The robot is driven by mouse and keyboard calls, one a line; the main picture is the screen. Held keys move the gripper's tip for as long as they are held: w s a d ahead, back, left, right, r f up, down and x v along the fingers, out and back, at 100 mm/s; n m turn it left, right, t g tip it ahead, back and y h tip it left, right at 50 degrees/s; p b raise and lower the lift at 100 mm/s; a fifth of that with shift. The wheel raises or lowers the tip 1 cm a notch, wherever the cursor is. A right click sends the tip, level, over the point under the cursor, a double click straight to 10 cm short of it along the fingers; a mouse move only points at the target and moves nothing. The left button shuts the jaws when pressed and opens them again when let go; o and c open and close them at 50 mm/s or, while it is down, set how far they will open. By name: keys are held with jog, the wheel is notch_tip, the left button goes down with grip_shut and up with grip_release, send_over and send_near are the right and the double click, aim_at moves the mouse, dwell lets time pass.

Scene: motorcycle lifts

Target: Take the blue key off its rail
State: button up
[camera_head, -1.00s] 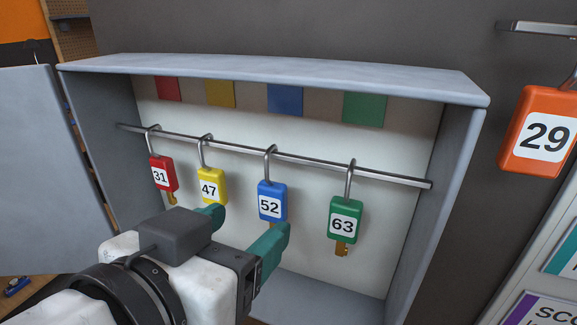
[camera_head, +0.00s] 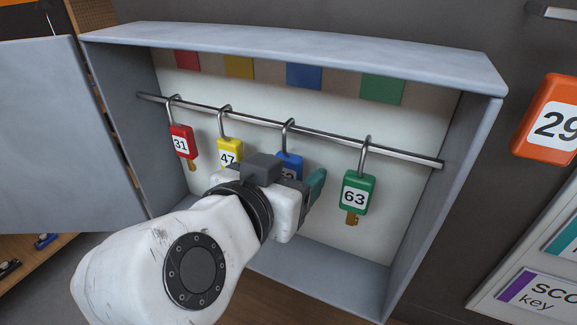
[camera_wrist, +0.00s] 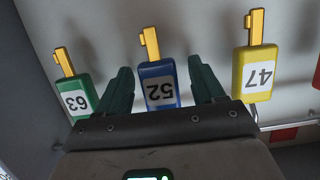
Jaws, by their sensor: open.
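The blue key (camera_head: 290,160), numbered 52, hangs by its hook from the metal rail (camera_head: 325,138) inside an open grey cabinet. In the head view my gripper covers its lower part. In the wrist view the blue key (camera_wrist: 158,84) appears upside down, its yellow shank pointing up. My gripper (camera_wrist: 160,68) is open, with one teal finger on each side of the blue tag. Gaps show between the fingers and the tag, and nothing is gripped.
The yellow key (camera_head: 229,151) and green key (camera_head: 358,192) hang on either side, close to my fingers. The red key (camera_head: 184,143) hangs farther left. The cabinet's roof (camera_head: 300,52) and right wall (camera_head: 440,200) enclose the space. An orange tag (camera_head: 548,115) hangs outside, right.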

jog(key=shift+c, duration=0.5)
jog(key=c, duration=0.9)
jog(key=shift+r, duration=0.15)
jog(key=shift+r+b, duration=0.3)
jog(key=shift+r, duration=0.2)
jog(key=s+a+b, duration=0.2)
jog(key=s+a, duration=0.1)
jog(key=s, duration=0.5)
jog(key=s+a+b, duration=0.1)
jog(key=s+a, duration=0.2)
jog(key=s, duration=0.6)
jog(key=shift+b, duration=0.4)
jog(key=shift+a+r, duration=0.1)
jog(key=shift+r, duration=0.35)
jog(key=shift+s, duration=0.1)
